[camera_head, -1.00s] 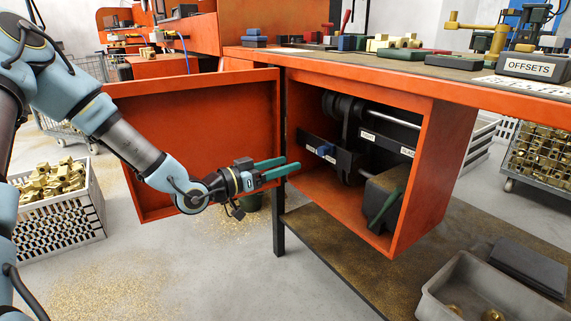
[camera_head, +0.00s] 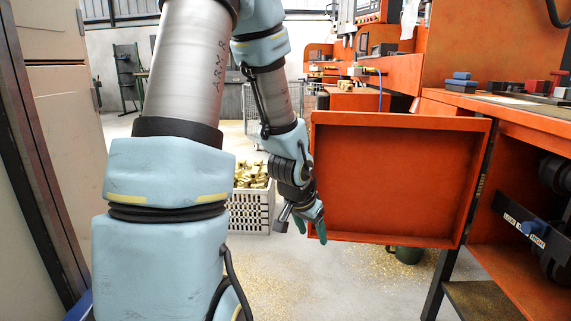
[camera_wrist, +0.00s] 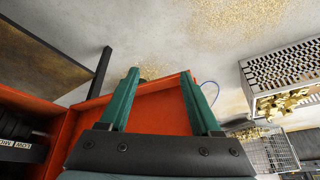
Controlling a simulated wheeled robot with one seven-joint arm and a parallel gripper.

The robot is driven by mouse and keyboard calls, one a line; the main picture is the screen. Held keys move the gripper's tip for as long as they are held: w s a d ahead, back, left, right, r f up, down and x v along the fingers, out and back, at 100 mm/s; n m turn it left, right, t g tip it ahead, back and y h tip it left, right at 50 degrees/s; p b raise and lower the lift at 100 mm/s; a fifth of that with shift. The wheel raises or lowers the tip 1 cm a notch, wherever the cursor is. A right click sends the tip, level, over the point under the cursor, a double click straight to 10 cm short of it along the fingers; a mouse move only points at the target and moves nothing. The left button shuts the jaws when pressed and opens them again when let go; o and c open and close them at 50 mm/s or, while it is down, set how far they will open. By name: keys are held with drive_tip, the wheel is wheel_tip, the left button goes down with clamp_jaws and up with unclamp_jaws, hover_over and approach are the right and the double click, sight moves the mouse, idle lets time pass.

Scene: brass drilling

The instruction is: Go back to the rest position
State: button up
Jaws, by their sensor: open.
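My gripper (camera_head: 311,229) hangs at the end of my folded arm in the head view, its fingers pointing down, in front of the left edge of the open orange cabinet door (camera_head: 395,180). The orange door (camera_wrist: 150,112) shows behind and between the fingers there. I cannot tell whether the gripper touches the door.
The open orange cabinet (camera_head: 500,250) stands right, with a labelled blue-handled part (camera_head: 530,228) inside. A white crate of brass pieces (camera_head: 250,212) stands on the floor behind my arm. A tall pale cabinet (camera_head: 60,80) is at far left. Open floor lies below the door.

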drive_tip(key=s+a+r+n+g+y, duration=0.1)
drive_tip(key=s+a+r+n, duration=0.3)
drive_tip(key=a, duration=0.3)
drive_tip(key=s+a+r+n+g+y, duration=0.1)
drive_tip(key=s+a+r+n+y, duration=0.15)
drive_tip(key=s+a, duration=0.3)
wheel_tip(320, 180, up, 32)
drive_tip(key=p, duration=3.3)
drive_tip(key=shift+w+a+r+h, duration=0.15)
drive_tip(key=shift+a+r+h, duration=0.05)
drive_tip(key=shift+a+h, duration=0.25)
drive_tip(key=shift+n, duration=0.25)
drive_tip(key=shift+c, duration=0.3)
